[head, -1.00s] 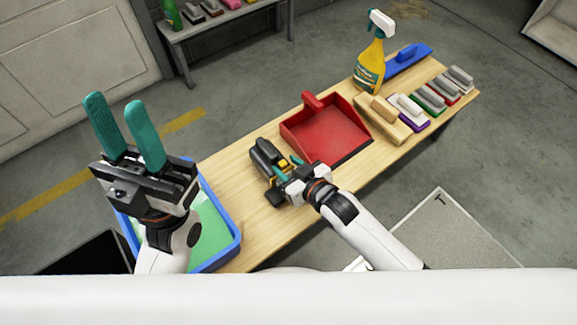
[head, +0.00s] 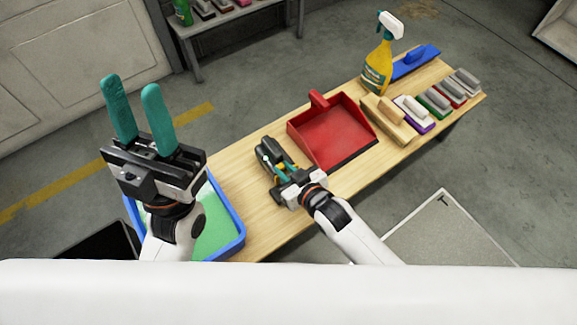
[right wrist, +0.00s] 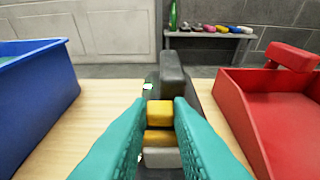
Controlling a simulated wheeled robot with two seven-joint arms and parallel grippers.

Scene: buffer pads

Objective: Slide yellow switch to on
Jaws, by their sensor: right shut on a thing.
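A black device with yellow parts (head: 266,152) lies on the wooden table, left of the red dustpan. In the right wrist view the device's dark body (right wrist: 172,72) extends away from me, with a yellow block, which appears to be the switch (right wrist: 160,113), between the fingers. A second yellow part and a pale part sit nearer. My right gripper (head: 282,169) is over the device, its teal fingers shut on the yellow switch. The fingers hide part of the device. My left gripper (head: 136,105) is open and empty, raised above the blue tray with fingers pointing up.
The red dustpan (head: 311,146) stands close to the right of the device. The blue tray (head: 236,233) with green contents is at the left table end. A spray bottle (head: 377,68) and several brushes are at the far end. Bare wood lies left of the device.

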